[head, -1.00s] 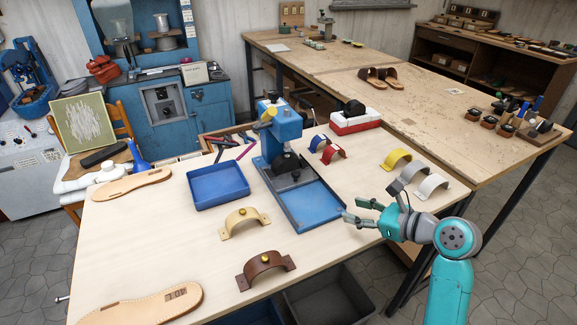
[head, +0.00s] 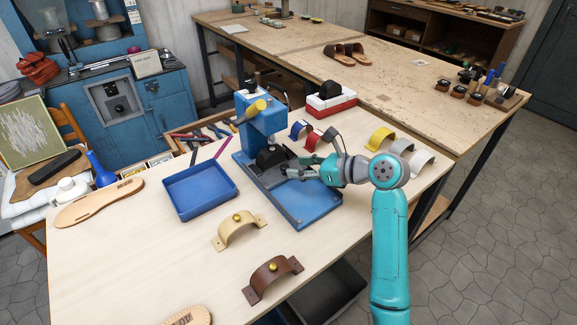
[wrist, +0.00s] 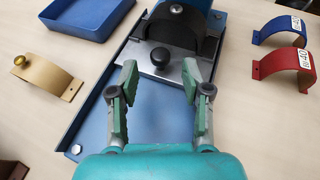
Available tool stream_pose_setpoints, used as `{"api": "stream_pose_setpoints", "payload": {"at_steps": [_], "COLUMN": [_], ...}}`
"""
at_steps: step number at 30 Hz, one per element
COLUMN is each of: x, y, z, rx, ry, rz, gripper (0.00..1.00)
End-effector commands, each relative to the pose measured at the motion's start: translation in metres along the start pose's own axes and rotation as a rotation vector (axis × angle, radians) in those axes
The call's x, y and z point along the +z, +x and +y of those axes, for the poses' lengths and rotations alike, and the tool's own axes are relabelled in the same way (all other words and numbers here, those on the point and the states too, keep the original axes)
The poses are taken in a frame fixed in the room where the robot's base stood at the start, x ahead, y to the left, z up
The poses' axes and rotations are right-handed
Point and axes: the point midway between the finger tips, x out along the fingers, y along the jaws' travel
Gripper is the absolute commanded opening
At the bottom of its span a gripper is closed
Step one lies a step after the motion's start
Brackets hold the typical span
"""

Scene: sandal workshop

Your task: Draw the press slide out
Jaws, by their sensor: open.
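The blue press (head: 262,127) stands on the pale worktable with its blue base tray (head: 305,208) reaching toward the front. Its grey metal slide plate (wrist: 147,72) lies at the press end of the base, with a round black knob (wrist: 161,57) on top. My gripper (head: 287,167) is above the base. In the wrist view my gripper (wrist: 160,80) is open, its two fingers to either side and just short of the knob, not touching it.
An empty blue tray (head: 200,190) lies left of the press. Tan (head: 238,228) and brown (head: 272,277) straps stand in front. Blue (head: 299,130), red (head: 318,140) and yellow (head: 379,138) straps stand beyond my gripper. A red-and-white box (head: 331,104) stands behind.

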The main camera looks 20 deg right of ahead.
Motion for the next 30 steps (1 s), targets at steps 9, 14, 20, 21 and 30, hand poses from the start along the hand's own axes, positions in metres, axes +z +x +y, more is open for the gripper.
{"api": "stream_pose_setpoints", "payload": {"at_steps": [9,14,20,21,30], "x": [0.000,0.000,0.000,0.000,0.000], "y": [0.036,0.040,0.040,0.040,0.040], "z": [0.000,0.000,0.000,0.000,0.000], "rx": [0.001,0.000,-0.001,-0.001,-0.001], "ry": [-0.001,-0.001,-0.001,-0.001,-0.001], "rz": [0.001,0.001,0.001,0.001,0.001], "gripper": [0.48,0.48,0.48,0.38,0.00]}}
